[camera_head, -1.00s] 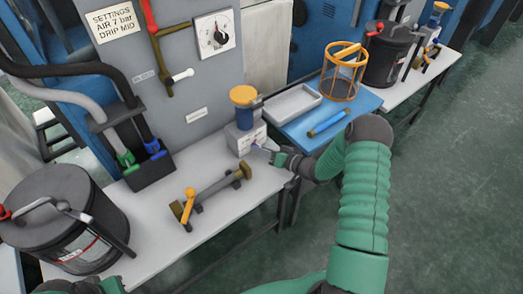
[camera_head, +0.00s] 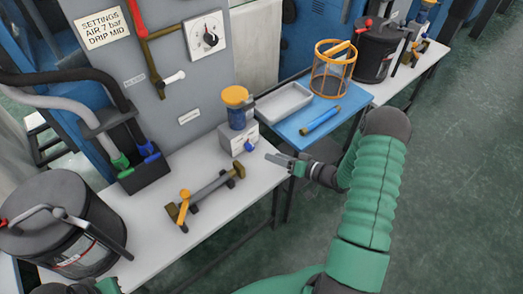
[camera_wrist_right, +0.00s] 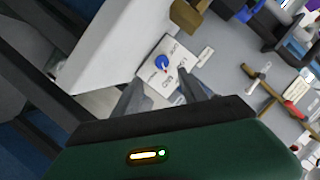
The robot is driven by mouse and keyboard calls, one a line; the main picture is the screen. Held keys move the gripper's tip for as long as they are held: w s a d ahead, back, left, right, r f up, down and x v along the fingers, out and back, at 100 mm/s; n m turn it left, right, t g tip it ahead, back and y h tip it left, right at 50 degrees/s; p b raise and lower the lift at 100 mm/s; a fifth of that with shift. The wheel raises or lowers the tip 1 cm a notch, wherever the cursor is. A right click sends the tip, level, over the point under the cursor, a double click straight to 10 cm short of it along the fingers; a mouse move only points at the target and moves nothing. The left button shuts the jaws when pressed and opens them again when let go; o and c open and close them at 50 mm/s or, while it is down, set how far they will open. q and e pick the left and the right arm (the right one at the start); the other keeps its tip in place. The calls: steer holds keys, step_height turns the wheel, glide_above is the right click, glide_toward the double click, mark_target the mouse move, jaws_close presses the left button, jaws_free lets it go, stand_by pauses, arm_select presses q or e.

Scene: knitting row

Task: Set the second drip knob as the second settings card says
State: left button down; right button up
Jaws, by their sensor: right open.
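The settings card (camera_head: 101,28) on the grey panel reads AIR 7 bar, DRIP MID. The drip unit (camera_head: 237,136) with its yellow cap stands on the white bench, a blue drip knob (camera_head: 249,147) on its front. In the right wrist view the blue knob (camera_wrist_right: 162,62) sits on a plate with small printed words. A small light and red mark on the knob faces down towards the print, roughly at MID, too small to be sure. My right gripper (camera_head: 273,158) is open and empty, apart from the knob, to its right. My left gripper shows only in part, at the bottom left.
A pipe with an orange lever (camera_head: 184,205) lies on the bench left of the drip unit. A dark pot (camera_head: 62,215) stands at the left. The floor at right is clear.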

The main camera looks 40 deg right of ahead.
steer(key=v, duration=0.6)
steer(key=shift+s+d+p, duration=0.15)
steer(key=shift+s+p, duration=0.15)
steer(key=shift+s, duration=0.05)
